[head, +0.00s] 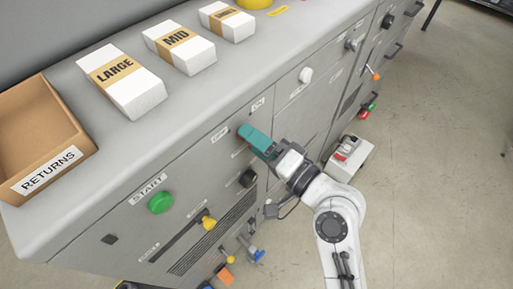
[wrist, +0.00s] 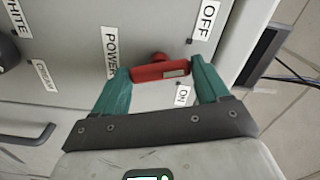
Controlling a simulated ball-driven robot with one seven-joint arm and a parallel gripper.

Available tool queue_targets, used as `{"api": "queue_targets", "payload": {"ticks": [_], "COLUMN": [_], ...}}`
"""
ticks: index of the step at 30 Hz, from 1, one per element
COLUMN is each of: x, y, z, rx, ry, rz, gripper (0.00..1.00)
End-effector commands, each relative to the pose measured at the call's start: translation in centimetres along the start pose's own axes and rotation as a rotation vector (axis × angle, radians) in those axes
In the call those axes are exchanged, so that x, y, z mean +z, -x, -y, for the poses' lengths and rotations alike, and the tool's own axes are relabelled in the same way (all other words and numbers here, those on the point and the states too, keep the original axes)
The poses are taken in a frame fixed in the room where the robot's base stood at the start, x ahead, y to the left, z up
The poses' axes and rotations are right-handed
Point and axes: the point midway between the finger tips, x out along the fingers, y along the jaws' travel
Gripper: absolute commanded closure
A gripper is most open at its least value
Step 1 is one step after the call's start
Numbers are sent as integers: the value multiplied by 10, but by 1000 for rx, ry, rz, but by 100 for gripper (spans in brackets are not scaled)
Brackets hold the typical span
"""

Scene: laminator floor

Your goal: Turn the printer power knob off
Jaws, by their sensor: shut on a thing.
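The printer power knob (wrist: 158,71) is a red bar handle on the grey panel in the wrist view. A POWER label (wrist: 110,50) is to its left, an OFF label (wrist: 206,20) at upper right and an ON label (wrist: 182,96) at lower right. The bar lies nearly level in this view, its right end between the OFF and ON labels. My gripper (wrist: 160,68) is shut on the knob, one teal finger at each end of the bar. In the head view my gripper (head: 258,142) is at the cabinet front and the knob is hidden.
In the head view, a green START button (head: 160,202), a yellow knob (head: 208,222) and a black knob (head: 248,178) are left of and below my gripper. A white knob (head: 305,75) is at upper right. A white box (head: 349,157) is beside my arm. Open floor lies right.

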Motion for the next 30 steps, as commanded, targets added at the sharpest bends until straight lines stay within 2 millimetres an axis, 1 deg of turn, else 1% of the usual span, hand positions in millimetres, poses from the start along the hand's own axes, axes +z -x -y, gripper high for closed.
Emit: {"api": "queue_targets", "payload": {"ticks": [1, 9, 15, 21, 30], "x": [2, 2, 2, 2, 1], "y": [0, 0, 0, 0, 0], "z": [-6, -5, -4, -4, -2], "rx": [2, 2, 3, 4, 5], "ry": [45, 268, 385, 454, 487], "rz": [2, 3, 3, 4, 4], "gripper": [56, 56, 56, 56, 56]}}
